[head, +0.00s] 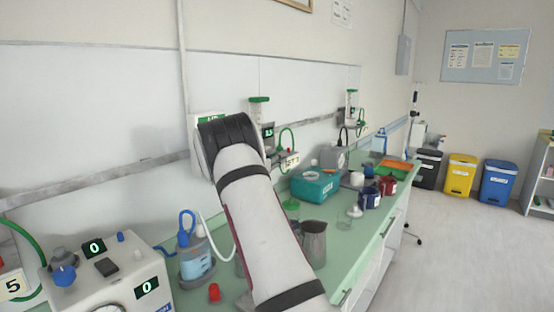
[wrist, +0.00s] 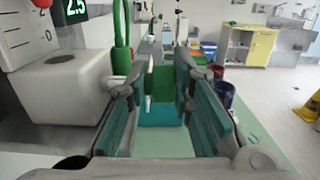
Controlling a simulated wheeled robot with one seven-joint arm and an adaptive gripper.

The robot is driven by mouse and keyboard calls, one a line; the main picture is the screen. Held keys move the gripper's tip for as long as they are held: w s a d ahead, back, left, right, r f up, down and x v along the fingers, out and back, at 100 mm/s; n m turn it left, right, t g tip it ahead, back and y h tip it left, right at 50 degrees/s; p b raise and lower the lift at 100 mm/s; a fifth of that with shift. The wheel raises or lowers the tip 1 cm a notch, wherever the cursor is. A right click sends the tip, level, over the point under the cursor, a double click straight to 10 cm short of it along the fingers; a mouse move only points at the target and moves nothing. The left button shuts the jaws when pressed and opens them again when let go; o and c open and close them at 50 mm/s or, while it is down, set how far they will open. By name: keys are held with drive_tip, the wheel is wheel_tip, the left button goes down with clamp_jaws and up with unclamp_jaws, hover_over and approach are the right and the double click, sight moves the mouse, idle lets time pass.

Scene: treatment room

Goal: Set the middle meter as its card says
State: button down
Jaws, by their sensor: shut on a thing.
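The middle meter (head: 259,115) is on the wall rail, a clear tube with a green top, partly behind my arm. Its small dark display (head: 268,132) has green digits. A white card (head: 291,160) is beside it, too small to read surely. In the wrist view a meter tube (wrist: 42,30) with a red ball stands at upper left, beside a display (wrist: 75,8) reading 2.5. My gripper (wrist: 167,75) has its teal-padded fingers on both sides of a green part (wrist: 164,80), which I cannot identify surely. In the head view my arm hides the fingers.
A pale box (wrist: 65,85) and a green hose (wrist: 121,40) are close left of my fingers. Below are a teal box (head: 315,187), a metal jug (head: 313,243) and dark red and blue jars (head: 371,197) on the green counter (head: 350,262).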

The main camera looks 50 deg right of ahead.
drive_tip(key=shift+s+f+h+b, duration=0.15)
drive_tip(key=shift+f+h+b, duration=0.15)
drive_tip(key=shift+h+b, duration=0.35)
drive_tip(key=shift+s+d+r+h, duration=0.1)
drive_tip(key=shift+r+h, duration=0.05)
drive_tip(key=shift+h, duration=0.4)
drive_tip(key=shift+s, duration=0.1)
drive_tip(key=c, duration=1.5)
unclamp_jaws()
drive_tip(key=shift+r, duration=0.1)
drive_tip(key=shift+r, duration=0.5)
wheel_tip(320, 180, up, 9)
drive_tip(key=shift+f, duration=0.1)
